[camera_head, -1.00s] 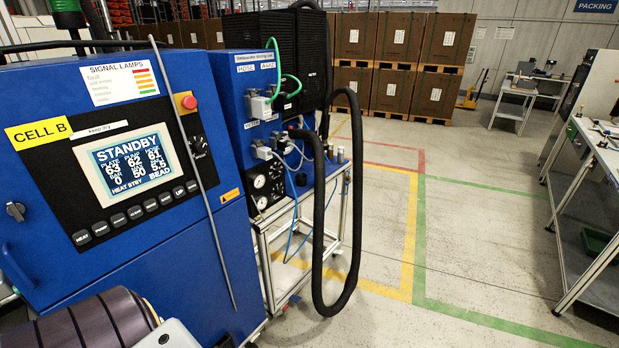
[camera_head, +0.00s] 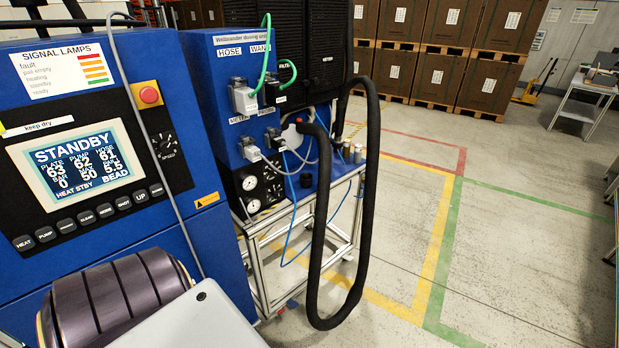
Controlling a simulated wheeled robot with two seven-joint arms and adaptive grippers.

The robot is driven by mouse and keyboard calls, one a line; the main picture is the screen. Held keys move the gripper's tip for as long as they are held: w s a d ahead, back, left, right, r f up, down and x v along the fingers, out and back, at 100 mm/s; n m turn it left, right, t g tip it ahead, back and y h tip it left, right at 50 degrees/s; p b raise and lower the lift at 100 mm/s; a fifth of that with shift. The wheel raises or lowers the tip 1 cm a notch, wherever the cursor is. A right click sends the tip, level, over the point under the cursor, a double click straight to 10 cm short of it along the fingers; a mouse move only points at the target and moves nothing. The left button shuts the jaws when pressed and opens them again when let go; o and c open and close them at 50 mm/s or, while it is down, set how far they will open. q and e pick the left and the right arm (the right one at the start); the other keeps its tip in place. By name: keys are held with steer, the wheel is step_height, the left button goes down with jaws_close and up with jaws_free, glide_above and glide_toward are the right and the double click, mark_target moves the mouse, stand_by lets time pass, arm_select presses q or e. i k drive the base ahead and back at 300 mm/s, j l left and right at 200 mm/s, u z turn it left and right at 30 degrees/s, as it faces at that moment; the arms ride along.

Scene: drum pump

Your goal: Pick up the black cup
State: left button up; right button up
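Some small cylindrical items (camera_head: 357,153) stand on the cart top behind the thick black hose. They are too small to tell whether one is a cup. Neither my left nor my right gripper is in view.
A blue console (camera_head: 100,140) with a lit STANDBY screen (camera_head: 77,163) stands at left. Beside it a blue dosing unit (camera_head: 225,130) stands on a metal-framed cart (camera_head: 310,235). The black hose (camera_head: 370,220) loops down in front. Stacked cartons (camera_head: 430,75) stand behind. Marked floor at right is open.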

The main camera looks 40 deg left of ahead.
mark_target(306, 181)
steer(key=i+l+u, duration=0.1)
steer(key=i+u, duration=0.2)
steer(key=i+l+u, duration=0.3)
steer(key=i, duration=0.15)
steer(key=i+l+u, duration=0.2)
steer(key=i+u, duration=0.25)
steer(key=i+l+u, duration=0.15)
steer(key=l+u, duration=0.15)
steer(key=u, duration=0.15)
steer(key=i+l+u, duration=0.25)
steer(key=l+u, duration=0.2)
steer(key=i+l+u, duration=0.15)
steer(key=l+u, duration=0.55)
steer(key=l, duration=0.3)
steer(key=l+u, duration=0.25)
steer(key=l, duration=0.4)
steer(key=i, duration=0.05)
